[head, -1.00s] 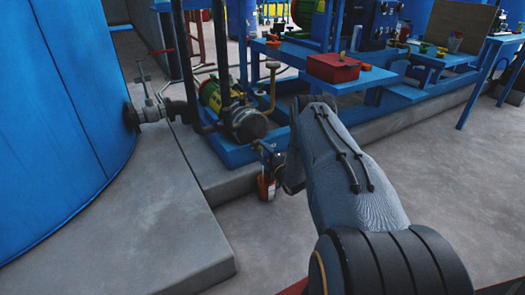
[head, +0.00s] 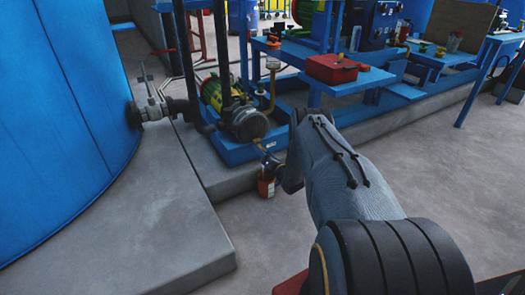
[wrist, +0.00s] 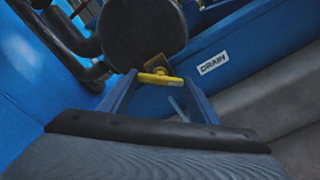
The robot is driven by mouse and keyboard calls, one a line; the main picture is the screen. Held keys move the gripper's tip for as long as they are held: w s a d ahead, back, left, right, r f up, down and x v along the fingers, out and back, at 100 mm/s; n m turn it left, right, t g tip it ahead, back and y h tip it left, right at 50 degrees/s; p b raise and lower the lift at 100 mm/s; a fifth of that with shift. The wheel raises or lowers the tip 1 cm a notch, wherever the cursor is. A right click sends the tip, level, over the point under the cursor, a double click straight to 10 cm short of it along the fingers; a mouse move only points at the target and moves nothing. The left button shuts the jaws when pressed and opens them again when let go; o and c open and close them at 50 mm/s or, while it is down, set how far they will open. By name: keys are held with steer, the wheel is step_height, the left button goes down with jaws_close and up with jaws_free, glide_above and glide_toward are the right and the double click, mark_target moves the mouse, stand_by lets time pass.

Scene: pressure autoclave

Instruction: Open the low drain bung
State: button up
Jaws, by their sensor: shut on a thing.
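The yellow drain bung handle (wrist: 160,78) sits in front of a brass-coloured fitting below the dark round end of the pump, beside a white "DRAIN" label (wrist: 213,63). In the wrist view my gripper (wrist: 158,82) has its two blue fingers on either side of the handle and is shut on it. In the head view my gripper (head: 270,160) is low at the near edge of the blue skid, by the pump (head: 246,123); the handle is too small there to make out clearly.
An orange-red container (head: 266,186) is on the floor just under my gripper. A red box (head: 331,68) stands on a blue bench above. The blue tank (head: 60,120) and concrete plinth (head: 130,215) are at left. Floor at right is clear.

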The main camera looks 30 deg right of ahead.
steer(key=n+p, duration=0.1)
steer(key=n, duration=0.4)
steer(key=shift+s+d+f, duration=0.1)
stand_by(0.5)
steer(key=o, duration=1)
steer(key=shift+o, duration=0.2)
steer(key=shift+p, duration=0.3)
steer(key=s+p, duration=0.3)
steer(key=s, duration=0.4)
steer(key=shift+s+d, duration=0.15)
steer(key=shift+s, duration=0.2)
